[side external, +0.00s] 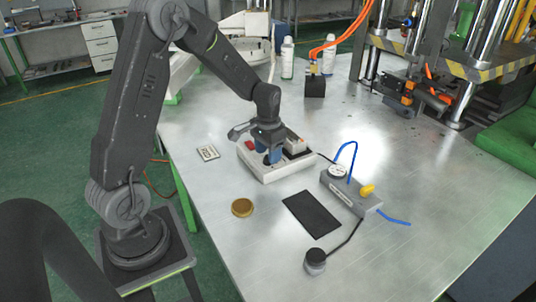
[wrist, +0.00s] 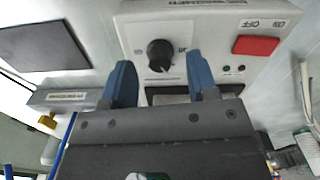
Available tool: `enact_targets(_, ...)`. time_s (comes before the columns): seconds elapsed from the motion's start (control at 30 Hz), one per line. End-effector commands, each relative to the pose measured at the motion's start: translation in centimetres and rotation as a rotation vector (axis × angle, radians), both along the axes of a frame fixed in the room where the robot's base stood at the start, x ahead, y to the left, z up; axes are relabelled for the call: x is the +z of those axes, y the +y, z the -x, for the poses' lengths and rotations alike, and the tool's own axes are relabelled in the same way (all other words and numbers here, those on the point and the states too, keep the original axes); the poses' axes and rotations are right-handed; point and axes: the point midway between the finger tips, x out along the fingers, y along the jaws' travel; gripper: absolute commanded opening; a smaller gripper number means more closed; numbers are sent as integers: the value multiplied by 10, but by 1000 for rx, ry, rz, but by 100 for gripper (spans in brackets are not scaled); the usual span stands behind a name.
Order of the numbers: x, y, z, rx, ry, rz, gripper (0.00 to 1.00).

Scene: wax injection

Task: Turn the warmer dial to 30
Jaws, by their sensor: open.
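The wax warmer is a low white box (side external: 262,174) on the metal table in the side view. Its panel (wrist: 210,30) fills the top of the wrist view, with upside-down lettering. The warmer dial (wrist: 159,53) is a round black knob with a pale mark near its lower right edge; the small figures beside it are too blurred to read. My gripper (side external: 270,157) is above the warmer, pointing down. In the wrist view its two blue fingers (wrist: 159,72) are apart, and the dial shows between and just beyond their tips. The fingers hide the dial in the side view.
A red switch (wrist: 256,45) sits right of the dial. On the table are a grey box with a gauge (side external: 350,193), a black mat (side external: 312,214), a brass disc (side external: 242,207) and a small label card (side external: 208,152).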

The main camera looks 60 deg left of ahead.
Motion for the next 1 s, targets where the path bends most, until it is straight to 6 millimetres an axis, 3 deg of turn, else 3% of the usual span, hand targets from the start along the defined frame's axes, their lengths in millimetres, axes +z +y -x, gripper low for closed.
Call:
enact_targets(0.13, -10, 0, 0, 0, 1, 0, 53)
enact_targets(0.43, -11, 0, 0, 0, -1, 0, 53)
enact_targets(0.9, -11, 0, 0, 0, -1, 0, 8)
enact_targets(1.0, -11, 0, 0, 1, -1, 0, 5)
